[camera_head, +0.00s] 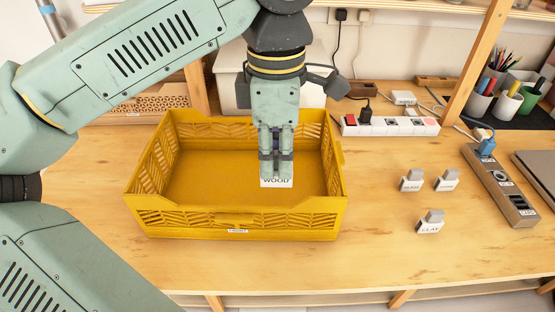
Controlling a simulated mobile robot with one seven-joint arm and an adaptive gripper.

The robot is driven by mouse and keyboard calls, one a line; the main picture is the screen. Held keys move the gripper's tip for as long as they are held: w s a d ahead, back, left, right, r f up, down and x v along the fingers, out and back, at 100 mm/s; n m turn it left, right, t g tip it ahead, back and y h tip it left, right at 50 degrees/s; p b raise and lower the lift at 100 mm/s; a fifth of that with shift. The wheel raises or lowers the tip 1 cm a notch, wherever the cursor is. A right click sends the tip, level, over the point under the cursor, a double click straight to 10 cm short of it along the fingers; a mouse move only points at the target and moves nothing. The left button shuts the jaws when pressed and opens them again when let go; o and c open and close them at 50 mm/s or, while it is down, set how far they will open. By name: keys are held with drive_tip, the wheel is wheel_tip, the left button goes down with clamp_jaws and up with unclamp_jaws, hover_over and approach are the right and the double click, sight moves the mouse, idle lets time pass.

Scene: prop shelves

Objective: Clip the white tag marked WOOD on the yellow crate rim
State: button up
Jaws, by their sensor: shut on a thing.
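The yellow crate (150,218) stands on the wooden table, open at the top, with slatted walls. My gripper (276,172) points down over the right half of the crate. It is shut on the white tag marked WOOD (277,182), whose lettering faces the camera just below the fingertips. In the picture the tag lies against the crate's inside, behind the front rim. It appears apart from the rim; its exact height I cannot tell. A small white label sits low on the crate's front wall.
Several other white tags with grey clips stand right of the crate, one (430,224) reading CLAY. A power strip (390,126) lies behind them. A grey-brown socket bar (500,185) lies at the right. Table space between crate and tags is clear.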

drive_tip(key=shift+w+a+r, duration=0.15)
drive_tip(key=shift+a, duration=0.45)
drive_tip(key=b, duration=0.5)
hover_over(270, 208)
drive_tip(key=shift+f, duration=3.2)
drive_tip(key=shift+f+b, duration=1.85)
drive_tip(key=shift+f, duration=0.2)
idle(1.6)
